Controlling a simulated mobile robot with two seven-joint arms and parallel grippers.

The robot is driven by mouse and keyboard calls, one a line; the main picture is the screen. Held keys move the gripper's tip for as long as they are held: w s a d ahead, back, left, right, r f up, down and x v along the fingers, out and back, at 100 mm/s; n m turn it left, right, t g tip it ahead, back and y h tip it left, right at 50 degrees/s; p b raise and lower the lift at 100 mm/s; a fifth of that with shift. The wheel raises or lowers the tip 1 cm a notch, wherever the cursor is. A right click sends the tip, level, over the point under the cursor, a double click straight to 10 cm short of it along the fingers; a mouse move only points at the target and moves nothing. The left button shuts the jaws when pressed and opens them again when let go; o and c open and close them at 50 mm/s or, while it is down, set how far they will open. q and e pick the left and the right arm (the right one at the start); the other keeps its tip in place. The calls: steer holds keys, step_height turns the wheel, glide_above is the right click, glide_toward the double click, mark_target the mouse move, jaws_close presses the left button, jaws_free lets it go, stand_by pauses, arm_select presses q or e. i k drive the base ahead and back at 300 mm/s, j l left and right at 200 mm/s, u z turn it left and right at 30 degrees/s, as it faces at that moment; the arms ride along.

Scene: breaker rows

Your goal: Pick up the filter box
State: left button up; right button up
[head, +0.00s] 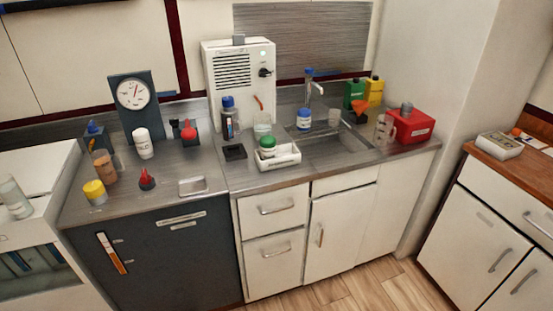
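No label reading filter box is legible. A small white-grey box (499,146) with a darker top lies on the wooden-topped counter at the right; it may be the filter box, but I cannot tell for sure. A red box (412,127) with a grey cap stands at the right end of the steel counter. A low white tray (287,161) holding a green-capped jar (267,146) sits near the middle front. Neither of my grippers is in view.
The steel counter (215,183) carries bottles, a dial gauge (132,92), a white machine (239,85) and a sink (335,148) with a tap. The wooden counter (535,172) stands beyond a wall corner. The wood floor (370,290) between the counters is clear.

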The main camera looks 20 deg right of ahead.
mark_target(288, 154)
steer(key=i+l, duration=0.35)
steer(key=l, duration=0.2)
steer(key=i+l, duration=0.4)
steer(key=l, duration=0.1)
